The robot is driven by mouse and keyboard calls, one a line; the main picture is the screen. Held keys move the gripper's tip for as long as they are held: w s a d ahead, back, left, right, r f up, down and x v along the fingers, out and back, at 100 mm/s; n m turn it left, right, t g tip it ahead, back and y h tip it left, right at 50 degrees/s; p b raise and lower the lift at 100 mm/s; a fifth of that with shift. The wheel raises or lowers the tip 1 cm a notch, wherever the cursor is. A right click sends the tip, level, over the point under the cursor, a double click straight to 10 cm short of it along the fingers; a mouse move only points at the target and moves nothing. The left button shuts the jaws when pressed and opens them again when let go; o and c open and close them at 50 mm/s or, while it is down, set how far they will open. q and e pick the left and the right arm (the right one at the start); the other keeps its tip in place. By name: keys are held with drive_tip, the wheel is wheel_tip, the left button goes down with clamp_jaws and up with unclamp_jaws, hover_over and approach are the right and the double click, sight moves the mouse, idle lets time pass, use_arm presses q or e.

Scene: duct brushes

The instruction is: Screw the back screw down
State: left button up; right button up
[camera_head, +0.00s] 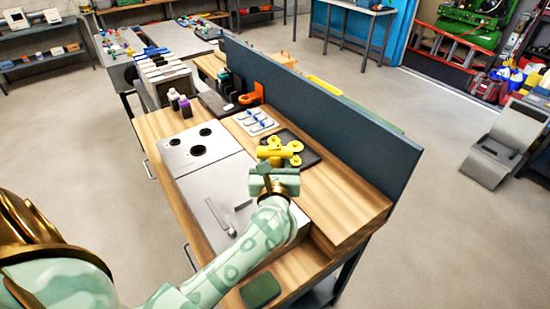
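A grey metal housing (213,165) lies on the wooden workbench, with several dark round holes in its far part. I cannot make out the back screw for certain; details on the housing are too small. A thin grey bar (219,217) and a small grey piece (243,205) lie on the near panel. My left arm comes in from the lower left, and its gripper (265,172) is over the right side of the housing, near the yellow parts. Its fingertips are small and partly hidden, so I cannot tell whether it is open or holding something. My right gripper is not in view.
Yellow knobbed parts (280,150) sit on a dark tray (307,154) on the raised shelf. A white tray with blue-topped pieces (255,122) and dark bottles (174,99) stand farther back. A tall blue-grey panel (330,110) borders the right side. A dark green pad (260,290) lies at the near end.

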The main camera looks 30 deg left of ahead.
use_arm(q)
drive_tip(key=shift+r+p, duration=2.75)
drive_tip(key=shift+r, duration=0.65)
